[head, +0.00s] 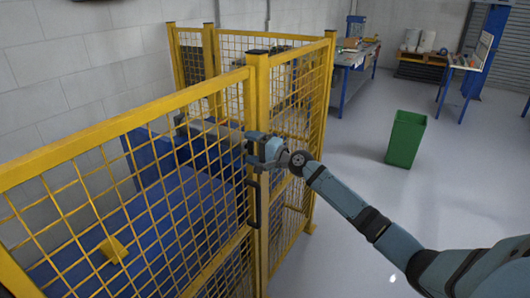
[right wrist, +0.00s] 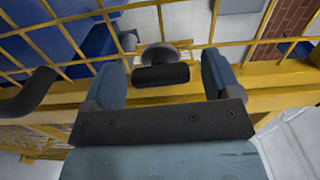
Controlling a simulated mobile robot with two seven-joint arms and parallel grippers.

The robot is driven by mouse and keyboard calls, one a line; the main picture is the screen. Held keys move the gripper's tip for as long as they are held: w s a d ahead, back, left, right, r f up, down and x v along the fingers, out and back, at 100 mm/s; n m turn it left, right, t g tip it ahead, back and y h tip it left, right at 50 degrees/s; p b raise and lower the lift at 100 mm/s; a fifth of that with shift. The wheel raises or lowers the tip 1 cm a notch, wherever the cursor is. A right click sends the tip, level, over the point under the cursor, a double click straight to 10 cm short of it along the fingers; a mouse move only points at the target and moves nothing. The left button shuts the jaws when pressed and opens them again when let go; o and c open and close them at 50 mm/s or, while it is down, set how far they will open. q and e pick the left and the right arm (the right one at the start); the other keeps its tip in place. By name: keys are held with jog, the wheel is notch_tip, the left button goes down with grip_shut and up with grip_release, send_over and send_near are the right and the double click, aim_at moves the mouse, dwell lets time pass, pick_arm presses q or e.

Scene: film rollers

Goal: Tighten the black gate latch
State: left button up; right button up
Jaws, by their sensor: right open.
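The black gate latch (right wrist: 160,75) shows in the right wrist view as a short dark bar in front of a round grey base on the yellow frame. My right gripper (right wrist: 162,64) is open, with one blue-grey finger on each side of the latch bar. Gaps show between the bar and both fingers. In the head view my right gripper (head: 254,149) is at the yellow gate post, and it mostly hides the latch there. My left gripper is in neither view.
A yellow mesh fence (head: 130,130) encloses blue equipment (head: 130,225). A black pull handle (head: 254,204) is on the gate below my gripper; a dark curved bar (right wrist: 28,95) shows left in the wrist view. A green bin (head: 406,138) stands on open floor to the right.

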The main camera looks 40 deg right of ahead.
jog(key=b+v, duration=0.2)
jog(key=v, duration=1.1)
jog(key=shift+s+b, duration=0.2)
jog(key=shift+b, duration=0.15)
jog(key=shift+d+f, duration=0.1)
jog(key=shift+f, duration=0.05)
